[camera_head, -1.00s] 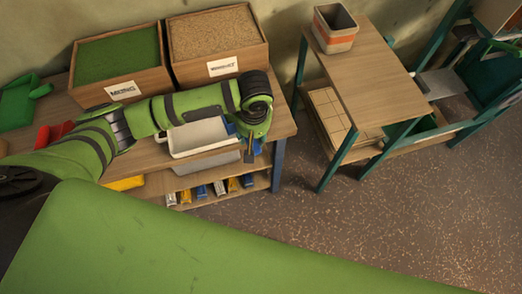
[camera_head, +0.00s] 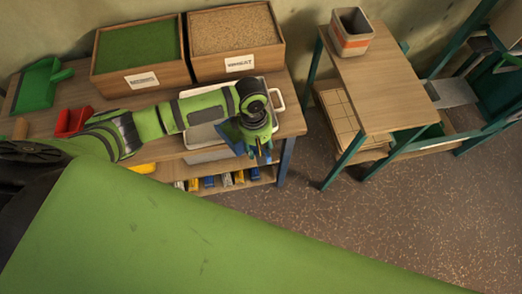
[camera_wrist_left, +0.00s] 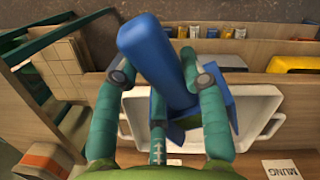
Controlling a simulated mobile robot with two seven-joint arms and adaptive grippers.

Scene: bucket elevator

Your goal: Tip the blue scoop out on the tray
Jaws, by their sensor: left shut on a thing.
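My left gripper (camera_head: 258,146) is shut on the handle of the blue scoop (camera_head: 231,136). The left wrist view shows the handle (camera_wrist_left: 155,55) between the two fingers. The scoop's pan (camera_wrist_left: 222,103) is over the white tray (camera_head: 203,134), partly hidden by the fingers and handle. My right gripper is out of view.
Behind the tray stand a wooden box of green grain (camera_head: 140,45) and a box of tan grain (camera_head: 235,28). A green scoop (camera_head: 37,85) and a red scoop (camera_head: 73,121) lie to the left. A side table (camera_head: 385,85) with a striped container (camera_head: 350,33) stands to the right.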

